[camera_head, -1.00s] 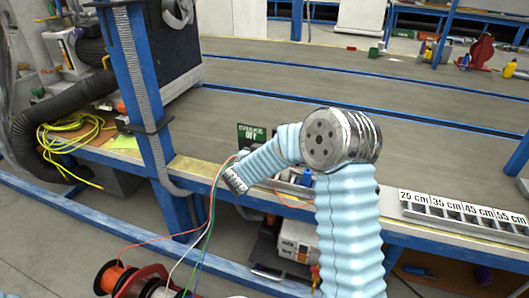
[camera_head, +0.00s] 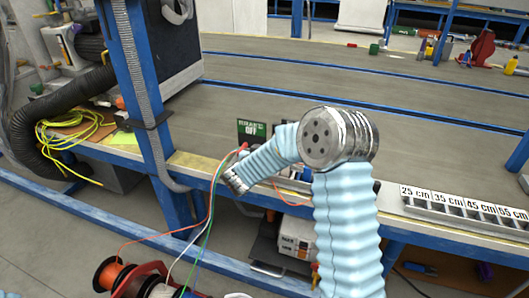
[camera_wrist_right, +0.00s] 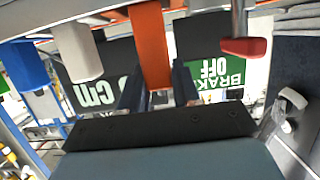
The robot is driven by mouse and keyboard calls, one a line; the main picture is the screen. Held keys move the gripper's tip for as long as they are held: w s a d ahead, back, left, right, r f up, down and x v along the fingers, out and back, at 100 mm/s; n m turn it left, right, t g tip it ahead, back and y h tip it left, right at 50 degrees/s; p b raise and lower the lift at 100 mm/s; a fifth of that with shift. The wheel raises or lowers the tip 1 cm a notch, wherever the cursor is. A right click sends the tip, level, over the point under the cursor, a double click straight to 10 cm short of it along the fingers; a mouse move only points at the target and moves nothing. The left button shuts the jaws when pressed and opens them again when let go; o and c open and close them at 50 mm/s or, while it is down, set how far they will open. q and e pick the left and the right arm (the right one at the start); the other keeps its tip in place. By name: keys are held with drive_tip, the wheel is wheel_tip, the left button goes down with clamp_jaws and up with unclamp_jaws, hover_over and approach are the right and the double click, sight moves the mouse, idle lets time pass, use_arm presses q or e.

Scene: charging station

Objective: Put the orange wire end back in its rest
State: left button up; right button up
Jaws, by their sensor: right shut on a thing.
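In the right wrist view the orange wire end (camera_wrist_right: 151,45) is a flat orange piece. It stands between the two dark fingers of my right gripper (camera_wrist_right: 157,88), which is shut on it. White (camera_wrist_right: 77,50) and blue (camera_wrist_right: 27,65) wire ends are to its left, and a red-tipped metal piece (camera_wrist_right: 243,45) is to its right. I cannot make out the orange rest. My left gripper is out of view.
A green BRAKE OFF sign (camera_head: 251,130) stands at the bench edge behind the arm; it also shows in the wrist view (camera_wrist_right: 213,68). A holder labelled 25 to 55 cm (camera_head: 465,210) lies to the right. Yellow cable (camera_head: 75,135) lies at left. The grey bench top (camera_head: 340,75) is mostly clear.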

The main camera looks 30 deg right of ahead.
drive_tip(key=shift+f+b, duration=0.55)
drive_tip(key=shift+f, duration=0.45)
drive_tip(key=o, duration=1.1)
drive_tip(key=shift+a, duration=0.1)
drive_tip(key=v, duration=1.3)
drive_tip(key=shift+s+a, duration=0.2)
drive_tip(key=shift+a, duration=0.05)
drive_tip(key=shift+r, duration=0.15)
